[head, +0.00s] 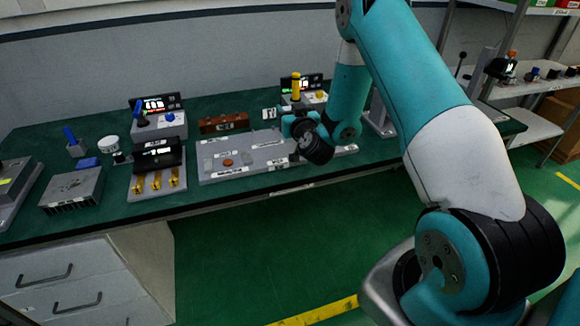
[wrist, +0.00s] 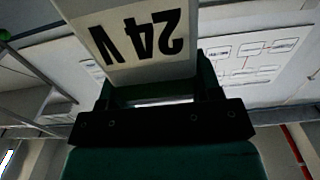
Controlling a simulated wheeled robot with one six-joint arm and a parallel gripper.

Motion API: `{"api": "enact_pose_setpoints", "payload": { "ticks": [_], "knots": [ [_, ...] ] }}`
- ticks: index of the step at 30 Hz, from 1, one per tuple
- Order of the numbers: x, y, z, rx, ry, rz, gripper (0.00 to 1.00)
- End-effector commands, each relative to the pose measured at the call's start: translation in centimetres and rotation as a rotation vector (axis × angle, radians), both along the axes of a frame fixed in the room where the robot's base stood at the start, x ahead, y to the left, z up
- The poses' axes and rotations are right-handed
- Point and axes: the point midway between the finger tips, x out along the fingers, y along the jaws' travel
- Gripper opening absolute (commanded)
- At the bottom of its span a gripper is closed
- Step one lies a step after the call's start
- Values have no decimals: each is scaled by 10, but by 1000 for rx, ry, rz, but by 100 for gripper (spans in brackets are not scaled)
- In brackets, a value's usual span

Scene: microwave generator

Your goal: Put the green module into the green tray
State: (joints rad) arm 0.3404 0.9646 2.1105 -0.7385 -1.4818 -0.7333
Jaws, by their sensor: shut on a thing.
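My gripper (head: 287,124) is over the back of the grey board (head: 215,170) on the bench in the head view. In the wrist view my gripper (wrist: 153,88) is shut on a white block (wrist: 135,35) marked "24 V", which appears upside down between the fingers. A small white block with a black mark (head: 270,113) shows just left of my gripper in the head view; I cannot tell for sure that it is the same one. I cannot make out a green module or a green tray in either view.
On the green bench (head: 100,212) stand a brown block (head: 224,123), a grey box with a blue knob (head: 160,123), a unit with gold terminals (head: 157,180) and a finned grey box (head: 72,190). Shelves (head: 530,88) stand at the right. White drawers (head: 70,285) are below the bench.

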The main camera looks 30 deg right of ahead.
Motion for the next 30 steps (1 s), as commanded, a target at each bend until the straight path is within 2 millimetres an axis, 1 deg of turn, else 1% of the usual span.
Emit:
{"api": "enact_pose_setpoints", "payload": {
  "ticks": [1, 3, 6, 9, 16, 22, 25, 30],
  "knots": [
    [0, 1, -27, -1, 0, 1, 12],
    [0, 1, -46, -1, 0, 2, 12],
    [0, 1, -70, -2, 1, 2, 12],
    [0, 2, -86, 0, 1, 2, 12],
    [1, 1, -104, 0, 0, 1, 12],
    [0, 1, -134, 0, 1, 1, 12],
    [0, 1, -140, 1, -1, 1, 12],
    [0, 1, -141, 0, -2, 0, 12]
  ]
}}
